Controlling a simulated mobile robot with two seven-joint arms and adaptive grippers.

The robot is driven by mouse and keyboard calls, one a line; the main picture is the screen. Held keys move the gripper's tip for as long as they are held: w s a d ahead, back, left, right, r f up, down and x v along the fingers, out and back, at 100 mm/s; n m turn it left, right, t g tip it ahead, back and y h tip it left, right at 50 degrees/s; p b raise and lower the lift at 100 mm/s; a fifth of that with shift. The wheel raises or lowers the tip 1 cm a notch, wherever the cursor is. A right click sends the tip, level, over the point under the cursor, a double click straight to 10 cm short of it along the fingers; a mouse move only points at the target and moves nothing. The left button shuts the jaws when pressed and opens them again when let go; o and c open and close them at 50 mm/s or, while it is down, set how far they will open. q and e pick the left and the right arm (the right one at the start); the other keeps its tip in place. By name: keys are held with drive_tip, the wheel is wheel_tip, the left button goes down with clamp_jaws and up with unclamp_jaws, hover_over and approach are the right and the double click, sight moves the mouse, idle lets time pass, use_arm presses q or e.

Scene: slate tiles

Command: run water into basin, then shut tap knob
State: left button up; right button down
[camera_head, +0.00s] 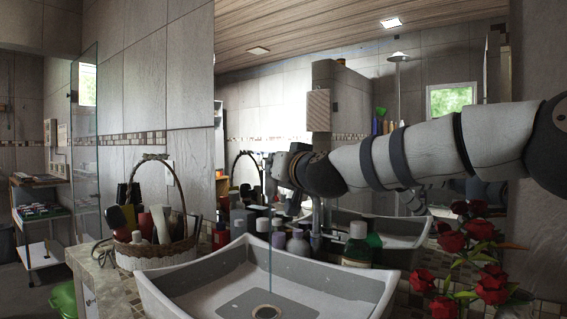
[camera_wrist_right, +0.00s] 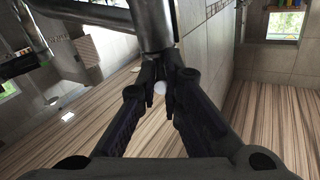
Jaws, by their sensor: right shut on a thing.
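The pale basin (camera_head: 365,285) fills the lower middle of the head view, with a round drain (camera_head: 267,312) in its floor. A thin bluish vertical stream of water (camera_head: 270,240) falls into it from near my right gripper. The grey metal tap (camera_head: 316,215) stands behind the basin and shows large in the right wrist view (camera_wrist_right: 152,25). My right gripper (camera_head: 272,168) is at the top of the tap. Its fingertips (camera_wrist_right: 160,82) are closed together against the tap, shut on the tap knob, which they mostly hide. My left gripper is not in view.
A wicker basket (camera_head: 155,255) of bottles stands left of the basin. Several bottles (camera_head: 298,243) and a green bottle (camera_head: 357,245) line its back. Red roses (camera_head: 480,255) stand at the right. A large mirror (camera_head: 270,110) lies behind. My right arm crosses above the basin's right side.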

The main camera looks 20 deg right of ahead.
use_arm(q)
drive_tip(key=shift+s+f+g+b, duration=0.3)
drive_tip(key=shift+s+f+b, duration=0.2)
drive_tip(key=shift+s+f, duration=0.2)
use_arm(e)
drive_tip(key=a+m+h, duration=0.1)
drive_tip(key=m+h, duration=0.1)
drive_tip(key=h, duration=0.1)
drive_tip(key=m+g+h, duration=0.1)
drive_tip(key=m+h, duration=0.1)
drive_tip(key=h, duration=0.1)
drive_tip(key=a+m+h, duration=0.1)
drive_tip(key=m+h, duration=0.1)
drive_tip(key=h, duration=0.1)
drive_tip(key=shift+w+a+f+g, duration=0.1)
drive_tip(key=shift+w+a+g, duration=0.15)
drive_tip(key=shift+a+g, duration=0.1)
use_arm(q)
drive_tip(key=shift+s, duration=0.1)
use_arm(e)
drive_tip(key=c, duration=1.7)
unclamp_jaws()
